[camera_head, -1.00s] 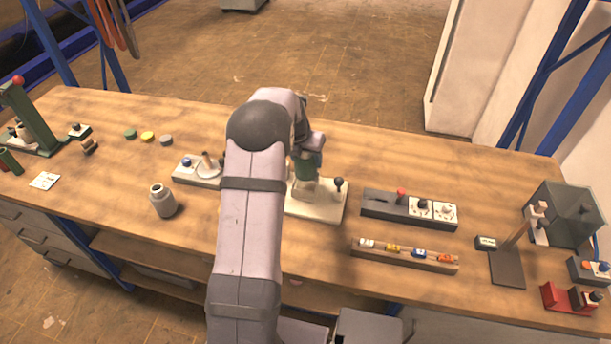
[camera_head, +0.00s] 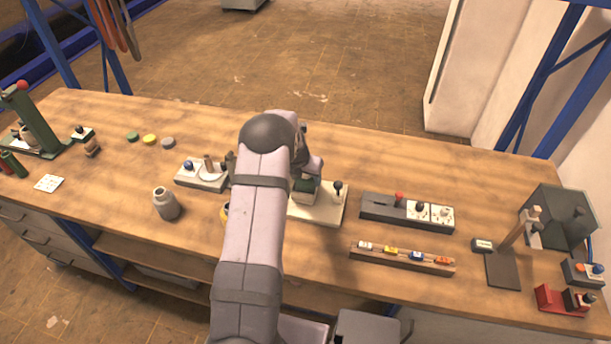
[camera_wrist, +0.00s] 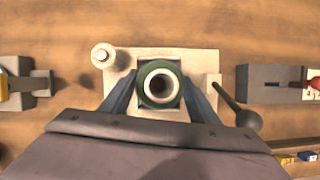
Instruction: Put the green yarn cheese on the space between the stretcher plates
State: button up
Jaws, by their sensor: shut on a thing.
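The green yarn cheese (camera_wrist: 146,96) is a round green ring with a pale hollow core, seen end-on in the wrist view. A dark gap shows around the cheese, in line with the plates. I cannot tell whether the cheese touches anything below.
A grey control box (camera_head: 376,209) and a rack of small coloured-label bottles (camera_head: 400,260) stand right of the stretcher. A device with a white disc (camera_head: 200,175) and a grey jar (camera_head: 166,204) stand left. The bench behind the stretcher is clear.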

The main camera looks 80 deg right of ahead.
jog(key=o, duration=1.1)
jog(key=shift+f, duration=0.1)
jog(key=shift+o, duration=0.2)
jog(key=shift+v, duration=0.75)
jog(key=b+v, duration=0.3)
jog(key=v, duration=0.7)
jog(key=shift+r, duration=0.4)
jog(key=shift+a, duration=0.15)
jog(key=shift+w, duration=0.1)
